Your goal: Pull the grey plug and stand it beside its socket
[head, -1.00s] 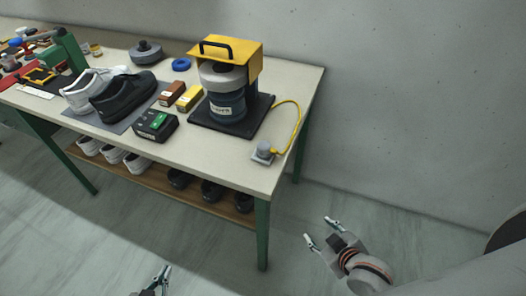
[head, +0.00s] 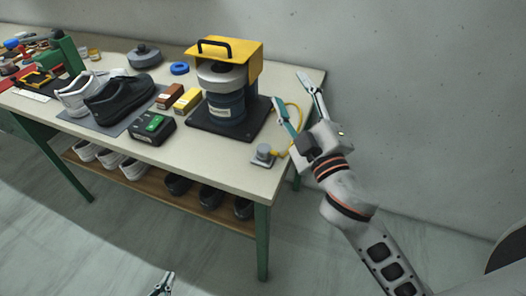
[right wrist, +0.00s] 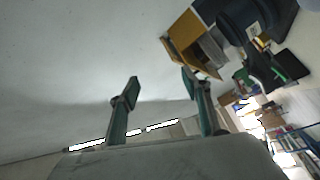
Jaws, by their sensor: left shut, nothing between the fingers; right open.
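The grey plug (head: 264,149) sits in its socket (head: 262,160) near the table's front right corner. A yellow cable (head: 298,122) runs from it back to the machine (head: 228,88) with the yellow hood; my right gripper hides part of the cable. My right gripper (head: 292,88) is open and empty, raised near the table's right edge, above and to the right of the plug. Its two fingers (right wrist: 160,90) also show apart in the right wrist view, with the plug out of sight there. My left gripper (head: 167,276) is shut and empty at the bottom, low in front of the table.
On the table (head: 215,168) stand a green-topped black box (head: 154,128), brown and yellow small boxes (head: 187,99), a black shoe (head: 119,99) and a white shoe (head: 77,95). Several shoes line the lower shelf (head: 152,178). Bare tabletop lies in front of the machine.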

